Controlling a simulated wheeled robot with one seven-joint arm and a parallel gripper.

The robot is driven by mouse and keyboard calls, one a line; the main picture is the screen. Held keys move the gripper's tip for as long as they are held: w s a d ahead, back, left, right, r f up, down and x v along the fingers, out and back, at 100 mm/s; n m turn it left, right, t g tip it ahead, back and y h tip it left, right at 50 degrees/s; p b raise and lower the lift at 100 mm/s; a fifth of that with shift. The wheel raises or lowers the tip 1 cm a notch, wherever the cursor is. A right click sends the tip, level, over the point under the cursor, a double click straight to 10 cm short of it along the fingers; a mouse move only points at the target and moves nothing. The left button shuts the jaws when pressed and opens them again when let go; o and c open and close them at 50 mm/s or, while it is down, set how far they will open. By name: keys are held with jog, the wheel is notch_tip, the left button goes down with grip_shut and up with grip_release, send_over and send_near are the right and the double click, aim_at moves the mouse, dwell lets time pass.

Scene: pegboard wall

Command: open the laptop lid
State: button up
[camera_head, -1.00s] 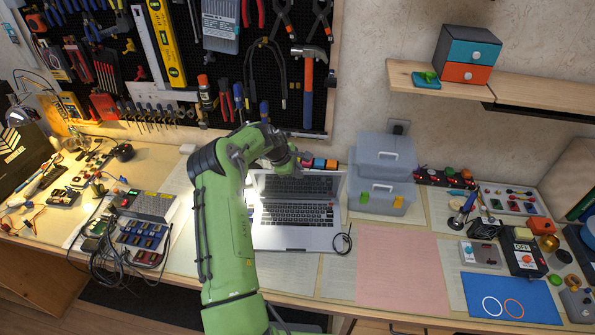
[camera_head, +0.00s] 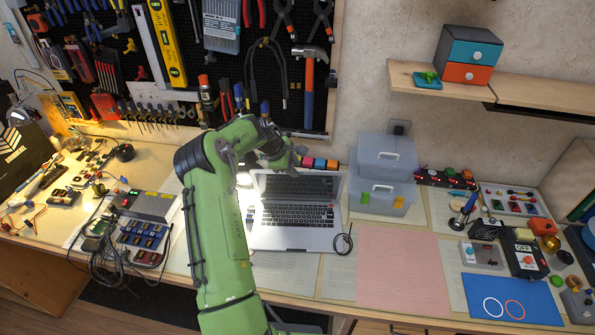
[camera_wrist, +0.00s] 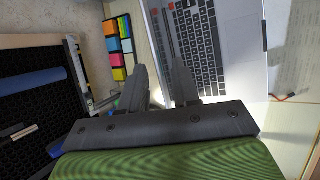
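The silver laptop (camera_head: 295,240) sits on the workbench, and its keyboard (camera_head: 310,216) is in plain view. Its lid (camera_head: 300,186) stands raised behind the keyboard, with the dark screen facing the head camera. My gripper (camera_head: 297,157) is above and behind the lid's top edge, apart from it as far as I can see. In the wrist view my gripper (camera_wrist: 160,72) has its fingers spread with nothing between them. The laptop keyboard (camera_wrist: 198,45) shows beyond the fingers there, and the fingers hide part of the lid's edge.
A grey toolbox (camera_head: 385,170) stands right of the laptop. The pegboard (camera_head: 270,90) with tools rises behind my arm. The pink mat (camera_head: 402,270) is bare.

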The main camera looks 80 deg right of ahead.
jog(key=v, duration=1.2)
